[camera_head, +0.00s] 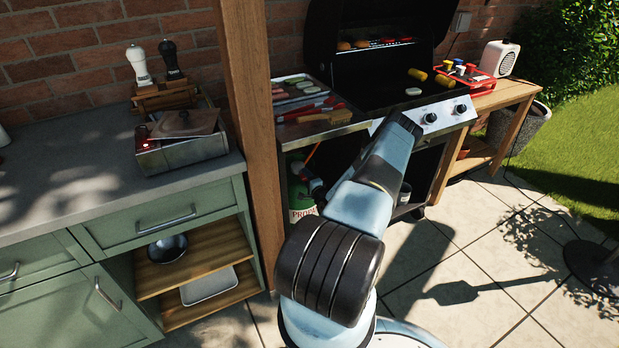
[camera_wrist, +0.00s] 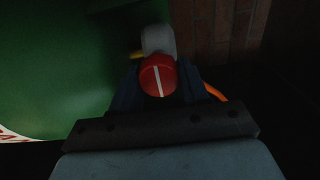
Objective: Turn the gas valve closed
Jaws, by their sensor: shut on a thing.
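The gas valve's red round knob (camera_wrist: 158,76) with a white stripe shows in the middle of the wrist view. The stripe runs nearly upright in the picture. My gripper (camera_wrist: 157,88) is shut on the red knob, with one dark finger on each side of it. A grey fitting (camera_wrist: 158,40) sits just beyond the knob. The green propane tank (camera_wrist: 60,60) fills the left of the wrist view. The knob is hidden there.
An orange hose (camera_wrist: 214,91) runs right of the knob, near a brick wall (camera_wrist: 225,35). The open grill (camera_head: 385,75) stands above with food, and a shelf with tongs (camera_head: 318,115) is beside it. A wooden post (camera_head: 249,140) stands left.

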